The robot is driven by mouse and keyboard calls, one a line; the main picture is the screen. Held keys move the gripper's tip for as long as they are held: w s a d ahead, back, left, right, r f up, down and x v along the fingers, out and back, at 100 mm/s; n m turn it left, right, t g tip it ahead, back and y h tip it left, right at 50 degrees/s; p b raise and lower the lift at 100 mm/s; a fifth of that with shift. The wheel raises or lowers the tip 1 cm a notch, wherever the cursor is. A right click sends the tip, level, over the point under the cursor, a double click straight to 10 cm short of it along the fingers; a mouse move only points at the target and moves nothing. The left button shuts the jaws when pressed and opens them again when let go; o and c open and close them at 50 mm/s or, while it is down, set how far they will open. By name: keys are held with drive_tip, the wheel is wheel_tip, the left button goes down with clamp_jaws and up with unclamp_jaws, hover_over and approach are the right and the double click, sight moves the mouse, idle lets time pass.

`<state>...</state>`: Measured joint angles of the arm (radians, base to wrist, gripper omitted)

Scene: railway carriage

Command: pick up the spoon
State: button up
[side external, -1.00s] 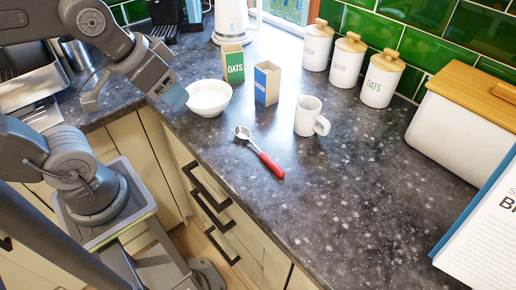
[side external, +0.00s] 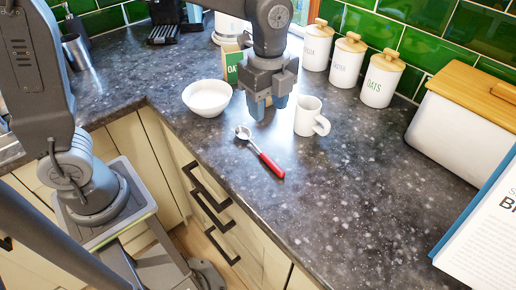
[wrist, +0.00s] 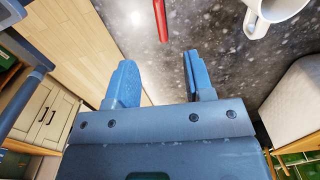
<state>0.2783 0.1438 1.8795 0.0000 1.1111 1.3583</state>
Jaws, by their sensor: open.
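The spoon (side external: 261,154) has a metal bowl and a red handle. It lies on the dark speckled counter near its front edge, its bowl toward the back left. In the wrist view only part of its red handle (wrist: 161,20) shows, beyond the fingertips at the top. My gripper (side external: 267,108) points down above the counter, behind the spoon and apart from it. In the wrist view its blue fingers (wrist: 158,75) are spread with nothing between them.
A white mug (side external: 307,117) stands close to the right of my gripper. A white bowl (side external: 207,98) is to its left. An oats box (side external: 233,66) is partly hidden behind my gripper. Lidded canisters (side external: 379,80) and a bread bin (side external: 462,125) line the wall. The counter right of the spoon is clear.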

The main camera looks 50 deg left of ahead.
sight(266, 156)
wheel_tip(266, 156, down, 14)
idle(0.6)
clamp_jaws()
idle(0.4)
